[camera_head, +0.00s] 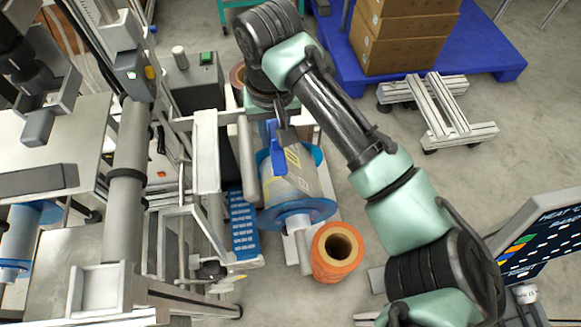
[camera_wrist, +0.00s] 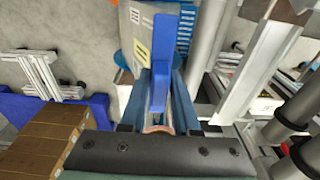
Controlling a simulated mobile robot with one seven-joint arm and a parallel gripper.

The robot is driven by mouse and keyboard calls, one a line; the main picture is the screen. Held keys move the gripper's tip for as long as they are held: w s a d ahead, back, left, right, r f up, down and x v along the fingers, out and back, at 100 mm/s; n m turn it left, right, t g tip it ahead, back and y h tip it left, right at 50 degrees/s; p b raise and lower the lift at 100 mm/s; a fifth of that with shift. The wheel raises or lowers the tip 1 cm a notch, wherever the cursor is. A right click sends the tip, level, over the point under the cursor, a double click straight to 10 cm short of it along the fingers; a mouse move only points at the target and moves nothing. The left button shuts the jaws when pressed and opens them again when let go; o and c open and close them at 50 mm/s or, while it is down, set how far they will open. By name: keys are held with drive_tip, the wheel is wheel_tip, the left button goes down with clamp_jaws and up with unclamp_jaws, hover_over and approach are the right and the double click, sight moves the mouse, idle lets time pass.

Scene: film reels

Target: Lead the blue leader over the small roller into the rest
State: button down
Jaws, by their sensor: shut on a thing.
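My gripper (camera_head: 281,130) is above the back part of the film reel, pointing down. It is shut on the blue leader (camera_head: 278,158), a flat blue strip that hangs in front of the reel (camera_head: 296,188) with its blue flanges. In the wrist view my gripper (camera_wrist: 160,105) has the leader (camera_wrist: 163,50) between its fingers, extending away from them. A slim grey roller (camera_head: 248,160) stands just left of the reel, apart from the leader; it looks like the small roller. It also shows in the wrist view (camera_wrist: 206,38). I cannot tell which part is the rest.
A blue perforated strip (camera_head: 243,222) lies left of the reel. Machine frames and a larger grey roller (camera_head: 127,190) fill the left. An orange roll (camera_head: 338,252) stands in front. Boxes (camera_head: 405,35) on a blue pallet (camera_head: 487,62) are behind.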

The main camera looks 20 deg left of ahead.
drive_tip(key=shift+s+a+r+p, duration=0.1)
drive_tip(key=shift+a+r+p, duration=0.05)
drive_tip(key=shift+r+p, duration=0.4)
drive_tip(key=shift+s+a+r+p, duration=0.1)
drive_tip(key=shift+a+r+p, duration=0.05)
drive_tip(key=shift+r+p, duration=0.35)
drive_tip(key=shift+s+a+p, duration=0.65)
drive_tip(key=shift+s+a, duration=0.05)
drive_tip(key=shift+a, duration=0.35)
drive_tip(key=shift+s+a+p, duration=0.6)
drive_tip(key=shift+s+a, duration=0.1)
drive_tip(key=shift+a, duration=0.35)
drive_tip(key=s+a+r+p, duration=0.4)
drive_tip(key=a+r+p, duration=0.2)
drive_tip(key=p, duration=0.4)
drive_tip(key=shift+r, duration=0.7)
idle(0.3)
